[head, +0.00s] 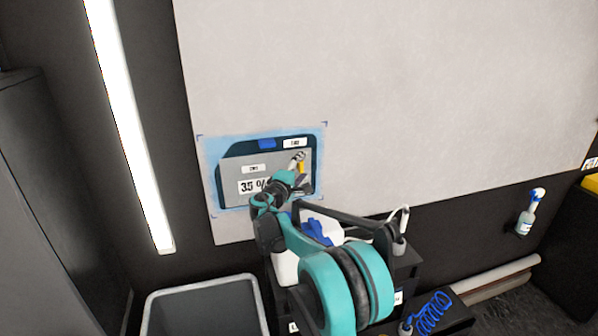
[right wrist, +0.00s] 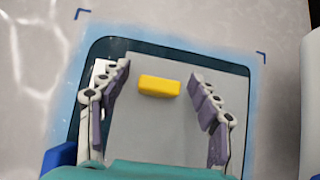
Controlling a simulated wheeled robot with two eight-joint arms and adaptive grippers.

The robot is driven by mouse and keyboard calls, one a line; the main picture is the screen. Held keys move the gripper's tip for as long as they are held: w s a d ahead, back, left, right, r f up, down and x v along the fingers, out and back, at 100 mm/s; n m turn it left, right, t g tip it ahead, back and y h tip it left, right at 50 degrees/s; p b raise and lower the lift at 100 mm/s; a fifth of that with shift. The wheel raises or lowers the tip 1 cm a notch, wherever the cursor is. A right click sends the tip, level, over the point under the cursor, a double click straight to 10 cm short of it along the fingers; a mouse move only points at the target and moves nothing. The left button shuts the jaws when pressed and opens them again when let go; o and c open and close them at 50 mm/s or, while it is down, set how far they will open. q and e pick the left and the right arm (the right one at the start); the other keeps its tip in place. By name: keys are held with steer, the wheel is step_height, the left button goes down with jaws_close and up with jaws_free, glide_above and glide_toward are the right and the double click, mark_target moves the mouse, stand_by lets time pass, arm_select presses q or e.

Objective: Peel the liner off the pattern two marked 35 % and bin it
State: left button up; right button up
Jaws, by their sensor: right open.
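The pattern (head: 227,157) is a dark blue film piece on the pale board, lit by a blue glow. A grey liner (head: 236,172) covers most of it, with a small label and one reading 35 %. A yellow tab (right wrist: 159,86) sits on the liner near its edge and also shows in the head view (head: 301,167). My right gripper (head: 299,170) is in front of the liner's right part. In the right wrist view its open fingers (right wrist: 160,75) stand either side of the tab, apart from it. The grey bin (head: 200,284) stands at lower left. My left gripper is not in view.
A black cart (head: 405,262) with a white and blue bottle (head: 325,231) stands below the board, partly hidden by my right arm. A blue coiled hose (head: 432,312) lies at lower right. A spray bottle (head: 526,218) hangs at right. The board above the pattern is clear.

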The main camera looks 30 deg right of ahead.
steer(key=c, duration=1.2)
steer(key=shift+s, duration=0.1)
steer(key=shift+s+a, duration=0.2)
steer(key=shift+s, duration=0.6)
steer(key=shift+s+a, duration=0.2)
steer(key=shift+s, duration=0.6)
steer(key=shift+s+a, duration=0.2)
steer(key=shift+s, duration=0.6)
